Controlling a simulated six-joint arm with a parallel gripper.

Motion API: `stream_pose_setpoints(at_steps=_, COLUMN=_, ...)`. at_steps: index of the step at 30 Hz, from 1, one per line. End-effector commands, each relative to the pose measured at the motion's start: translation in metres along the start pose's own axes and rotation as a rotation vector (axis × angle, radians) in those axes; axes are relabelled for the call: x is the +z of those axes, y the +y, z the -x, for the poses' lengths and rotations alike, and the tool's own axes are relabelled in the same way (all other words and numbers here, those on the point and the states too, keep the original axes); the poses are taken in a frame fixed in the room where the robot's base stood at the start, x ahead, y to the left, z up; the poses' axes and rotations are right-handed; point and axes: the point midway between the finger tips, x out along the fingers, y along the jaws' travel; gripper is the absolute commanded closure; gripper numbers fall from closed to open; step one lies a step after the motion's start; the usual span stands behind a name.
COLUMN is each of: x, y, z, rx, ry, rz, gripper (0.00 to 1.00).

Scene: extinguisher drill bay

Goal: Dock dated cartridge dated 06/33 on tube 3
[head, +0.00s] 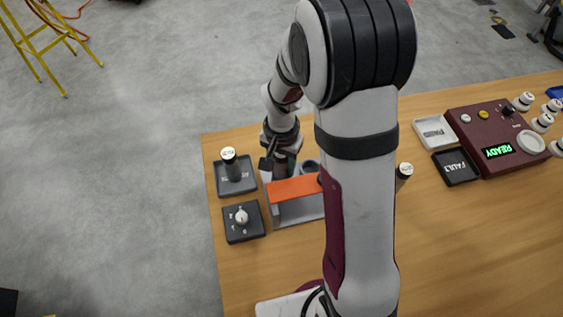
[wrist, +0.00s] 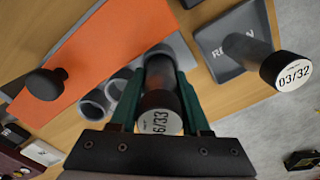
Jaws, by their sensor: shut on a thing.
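My gripper (wrist: 160,92) has its green fingers shut on a dark cartridge (wrist: 160,121) whose white cap reads "6/33", its first digit partly hidden. The cartridge's far end lines up with a grey tube (wrist: 160,52) at the end of the row; whether it is inside or just above cannot be told. Two other open grey tubes (wrist: 92,103) (wrist: 118,82) stand beside it and look empty. No tube numbers are legible. In the head view my gripper (head: 277,168) is low behind the orange-topped rack (head: 295,187), its held cartridge not clearly visible.
A cartridge dated 03/32 (wrist: 292,72) stands on a dark tray (wrist: 225,40) beside the gripper. A dial box (head: 243,222) sits before that tray. A black knob (wrist: 45,83) rises by the orange panel. A FAULT tray (head: 457,167) and maroon console (head: 490,135) stand right.

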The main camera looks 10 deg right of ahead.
Motion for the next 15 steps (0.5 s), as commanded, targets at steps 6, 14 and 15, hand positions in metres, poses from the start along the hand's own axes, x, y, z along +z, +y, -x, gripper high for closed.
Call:
stream_pose_setpoints(at_steps=6, x=0.0000, y=0.0000, z=-0.0046, rx=0.000, ry=0.000, rz=0.000, gripper=1.00)
stream_pose_setpoints(at_steps=14, x=-0.0001, y=-0.0001, z=-0.0096, rx=0.000, ry=0.000, rz=0.000, gripper=1.00)
stream_pose_setpoints(at_steps=15, x=-0.0001, y=-0.0001, z=-0.0104, rx=0.000, ry=0.000, rz=0.000, gripper=1.00)
